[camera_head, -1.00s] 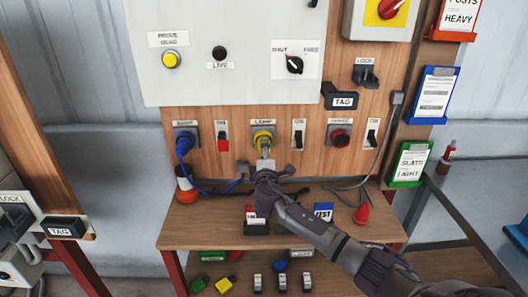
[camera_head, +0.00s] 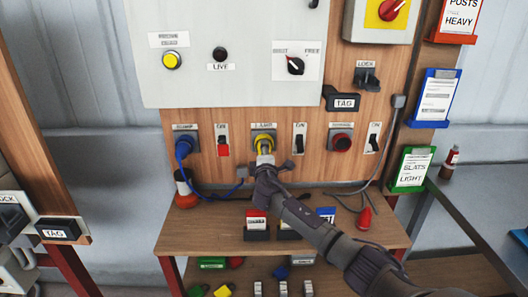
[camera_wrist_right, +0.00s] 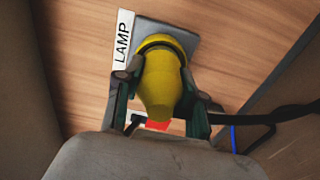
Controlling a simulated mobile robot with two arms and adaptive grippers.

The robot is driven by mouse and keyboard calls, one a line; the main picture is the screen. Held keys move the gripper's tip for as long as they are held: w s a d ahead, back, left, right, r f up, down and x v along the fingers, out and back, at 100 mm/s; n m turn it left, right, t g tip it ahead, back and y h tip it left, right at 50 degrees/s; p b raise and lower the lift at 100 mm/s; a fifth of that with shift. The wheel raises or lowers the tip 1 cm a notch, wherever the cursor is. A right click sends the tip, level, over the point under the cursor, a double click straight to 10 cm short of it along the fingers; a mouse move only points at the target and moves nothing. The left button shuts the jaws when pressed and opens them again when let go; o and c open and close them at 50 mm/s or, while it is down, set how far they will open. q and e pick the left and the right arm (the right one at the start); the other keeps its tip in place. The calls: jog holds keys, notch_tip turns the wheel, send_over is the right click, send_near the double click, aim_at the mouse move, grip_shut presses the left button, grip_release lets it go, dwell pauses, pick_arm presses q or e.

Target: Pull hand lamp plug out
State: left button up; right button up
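The yellow lamp plug (camera_wrist_right: 163,85) sits in its socket under the LAMP label in the right wrist view. In the head view the yellow lamp socket (camera_head: 263,141) is at the middle of the wooden panel, with the plug below it. My right gripper (camera_head: 265,165) is right at the plug from below and in front. In the right wrist view its two fingers (camera_wrist_right: 163,98) stand on either side of the plug, with narrow gaps that look clear. The gripper hides part of the plug and cable. My left gripper is not in view.
A dark socket (camera_head: 341,141) and switches flank the lamp socket. Below is a wooden shelf (camera_head: 200,232) with several small items and a red cone-shaped object (camera_head: 365,217).

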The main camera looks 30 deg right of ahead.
grip_shut()
jog(key=shift+f, duration=0.1)
jog(key=shift+s, duration=0.15)
jog(key=shift+p+v, duration=1)
jog(key=shift+v, duration=0.55)
jog(key=shift+p+v, duration=0.5)
jog(key=shift+v, duration=0.9)
